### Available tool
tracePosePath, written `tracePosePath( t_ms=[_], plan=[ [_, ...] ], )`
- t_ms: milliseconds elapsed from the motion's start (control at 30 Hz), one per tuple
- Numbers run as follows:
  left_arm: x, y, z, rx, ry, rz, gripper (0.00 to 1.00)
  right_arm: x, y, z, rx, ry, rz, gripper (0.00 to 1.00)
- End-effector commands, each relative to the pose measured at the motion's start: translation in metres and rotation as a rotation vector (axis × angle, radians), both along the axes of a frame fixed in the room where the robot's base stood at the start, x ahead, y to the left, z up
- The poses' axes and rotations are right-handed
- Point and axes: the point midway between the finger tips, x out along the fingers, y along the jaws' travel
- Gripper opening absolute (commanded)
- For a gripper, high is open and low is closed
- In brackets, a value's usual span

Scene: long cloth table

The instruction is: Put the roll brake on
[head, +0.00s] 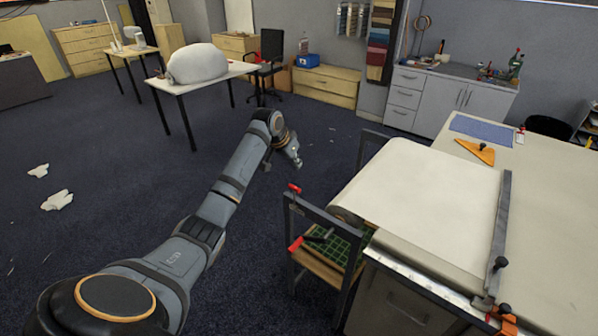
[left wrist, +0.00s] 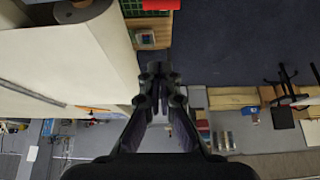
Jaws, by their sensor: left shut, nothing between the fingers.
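The roll stand (head: 318,215) is a dark frame at the left end of the cloth table. A small red handle (head: 295,187) sits on top of its near post; I cannot tell for sure that this is the roll brake. The cloth roll (head: 345,215) shows its end inside the stand, and it also shows at the top left of the left wrist view (left wrist: 75,12). My left gripper (head: 295,157) is shut and empty, in the air beyond the red handle and left of the table, touching nothing. It also shows in the left wrist view (left wrist: 158,92). My right gripper is out of view.
Pale cloth (head: 425,185) runs onto the table under a long metal bar (head: 500,225). A shelf low in the stand holds a green mat (head: 325,245) and a red-handled item (head: 297,244). An orange triangle (head: 476,151) lies on the table.

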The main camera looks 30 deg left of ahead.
Motion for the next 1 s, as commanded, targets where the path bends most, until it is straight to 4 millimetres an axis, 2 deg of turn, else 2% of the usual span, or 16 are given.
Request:
tracePosePath(
  t_ms=[200,467,600,800,1000],
  plan=[
    [0.021,-0.004,-0.036,-0.004,0.005,0.000,0.00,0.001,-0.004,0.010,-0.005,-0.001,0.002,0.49],
    [0.044,-0.005,-0.077,-0.003,0.004,0.000,0.00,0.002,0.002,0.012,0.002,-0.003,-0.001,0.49],
    [0.028,-0.001,-0.079,0.004,0.004,0.000,0.00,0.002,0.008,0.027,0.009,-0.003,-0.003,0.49],
    [0.009,0.000,-0.084,0.003,0.004,0.000,0.00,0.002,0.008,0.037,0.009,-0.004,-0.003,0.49],
    [0.005,-0.001,-0.086,0.000,0.002,0.000,0.00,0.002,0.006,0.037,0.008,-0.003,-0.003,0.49]
  ],
)
